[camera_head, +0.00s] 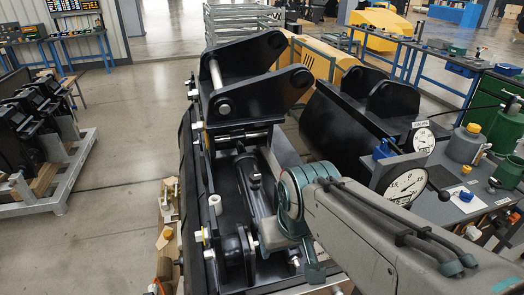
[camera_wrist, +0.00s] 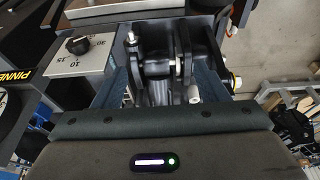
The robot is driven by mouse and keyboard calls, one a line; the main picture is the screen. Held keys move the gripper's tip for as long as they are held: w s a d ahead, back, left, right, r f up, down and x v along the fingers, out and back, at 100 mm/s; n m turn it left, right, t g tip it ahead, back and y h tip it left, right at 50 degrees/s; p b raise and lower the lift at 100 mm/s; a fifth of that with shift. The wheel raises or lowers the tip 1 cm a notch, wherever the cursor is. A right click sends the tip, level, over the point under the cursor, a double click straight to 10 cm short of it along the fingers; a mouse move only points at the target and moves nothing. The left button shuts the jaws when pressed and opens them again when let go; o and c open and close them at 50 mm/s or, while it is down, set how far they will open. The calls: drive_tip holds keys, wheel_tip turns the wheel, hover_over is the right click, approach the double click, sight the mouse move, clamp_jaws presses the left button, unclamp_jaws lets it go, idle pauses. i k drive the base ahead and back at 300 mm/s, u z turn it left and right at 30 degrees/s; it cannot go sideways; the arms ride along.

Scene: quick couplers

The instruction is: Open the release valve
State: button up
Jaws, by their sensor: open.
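I cannot pick out the release valve for certain. A black round knob (camera_wrist: 77,45) on a grey panel with printed numbers shows at the upper left of the wrist view. In the head view a blue fitting (camera_head: 384,149) sits beside the gauges. My gripper (camera_wrist: 162,85) is open, its dark blue-grey sides spread left and right over the black coupler mechanism; no object shows held. In the head view my arm hides most of the gripper, above the front of the black coupler (camera_head: 245,95). The coupler's cylinder (camera_head: 254,185) lies between its side plates.
Two white dial gauges (camera_head: 405,185) stand right of the coupler, close to my arm. A bench with cans (camera_head: 466,143) is at the right. A black bucket (camera_head: 335,125) lies behind the gauges. A pallet with black couplers (camera_head: 50,190) is left, with open floor between.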

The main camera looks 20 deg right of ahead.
sight(498, 183)
drive_tip(key=z, duration=0.5)
drive_tip(key=k, duration=0.6)
drive_tip(key=z, duration=1.45)
drive_tip(key=i, duration=0.9)
drive_tip(key=z, duration=0.05)
drive_tip(key=k, duration=0.65)
drive_tip(key=z, duration=0.8)
drive_tip(key=i, duration=0.6)
drive_tip(key=z, duration=0.75)
drive_tip(key=i, duration=0.7)
drive_tip(key=u, duration=0.1)
